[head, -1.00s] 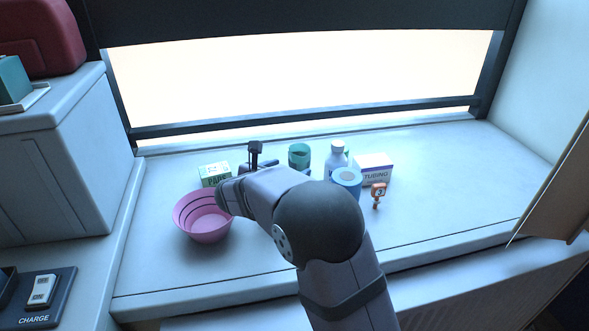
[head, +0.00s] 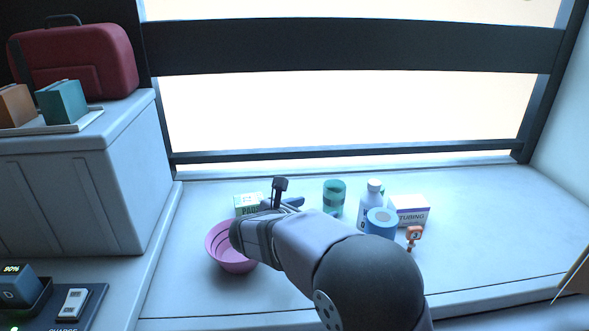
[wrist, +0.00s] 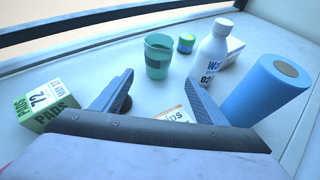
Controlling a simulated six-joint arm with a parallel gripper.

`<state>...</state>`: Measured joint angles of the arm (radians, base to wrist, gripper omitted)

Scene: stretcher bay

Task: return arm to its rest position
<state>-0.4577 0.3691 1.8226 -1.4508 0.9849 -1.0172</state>
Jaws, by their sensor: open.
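My gripper (wrist: 158,84) is open in the wrist view, its two dark fingers spread with nothing held between them. Beyond the fingertips stands a green cup with a dark band (wrist: 159,56). A small box with partly hidden lettering (wrist: 176,115) shows low between the fingers, mostly covered by my gripper. In the head view my arm reaches over the counter (head: 500,240) from the lower right, with its wrist end beside the pink bowl (head: 222,262) and covering part of it. The fingers are mostly hidden there.
A pads box (head: 248,203) stands behind the bowl. A grey cabinet (head: 80,195) bounds the left. The counter's right side is clear.

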